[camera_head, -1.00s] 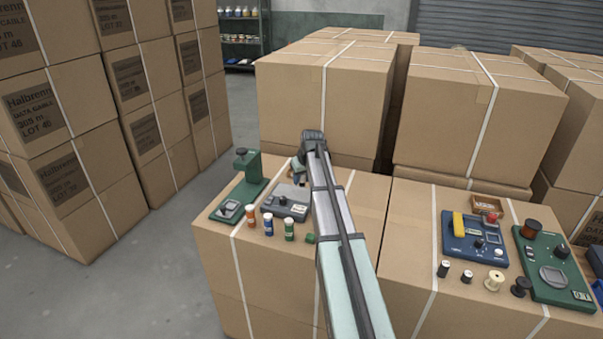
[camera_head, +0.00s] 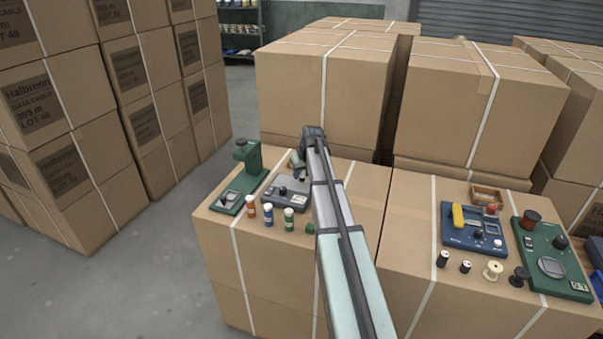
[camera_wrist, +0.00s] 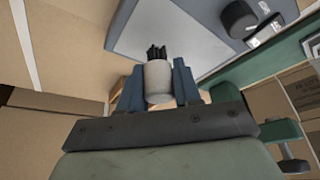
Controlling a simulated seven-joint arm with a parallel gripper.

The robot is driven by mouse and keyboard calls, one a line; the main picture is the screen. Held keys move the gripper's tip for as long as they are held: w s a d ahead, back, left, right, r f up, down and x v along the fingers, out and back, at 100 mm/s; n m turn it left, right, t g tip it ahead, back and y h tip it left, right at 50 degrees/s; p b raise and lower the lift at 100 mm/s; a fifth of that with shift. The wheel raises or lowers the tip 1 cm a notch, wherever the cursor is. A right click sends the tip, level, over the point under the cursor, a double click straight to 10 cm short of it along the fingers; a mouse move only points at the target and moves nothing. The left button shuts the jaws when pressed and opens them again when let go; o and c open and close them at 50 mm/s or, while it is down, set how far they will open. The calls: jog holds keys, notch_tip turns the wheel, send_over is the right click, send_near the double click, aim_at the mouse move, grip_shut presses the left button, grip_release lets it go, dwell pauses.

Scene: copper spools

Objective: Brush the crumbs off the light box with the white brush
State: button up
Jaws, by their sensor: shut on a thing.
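My gripper (camera_wrist: 158,88) is shut on the white brush (camera_wrist: 158,84), a short pale cylinder with dark bristles pointing away from my wrist. In the wrist view, the bristles overlap the pale grey panel of the light box (camera_wrist: 195,30); I cannot tell whether they touch it. In the head view, the light box (camera_head: 284,195) is a grey unit with a dark knob on the left carton. My gripper (camera_head: 299,168) is at its far edge, partly hidden by my arm. No crumbs can be made out.
A green stand (camera_head: 246,180) is left of the light box. Tall cartons (camera_head: 320,95) rise behind. Blue (camera_head: 473,232) and green (camera_head: 550,262) devices and several spools occupy the right carton.

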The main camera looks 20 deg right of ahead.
aim_at(291, 180)
jog(key=shift+f, duration=1.1)
dwell(0.3)
jog(key=shift+w+a+r, duration=0.1)
jog(key=shift+w+a, duration=1.3)
jog(key=shift+s, duration=0.1)
jog(key=shift+s+d+f, duration=0.2)
jog(key=shift+s+d, duration=0.55)
jog(key=shift+s+d+f, duration=0.2)
jog(key=shift+s+d, duration=0.5)
grip_shut()
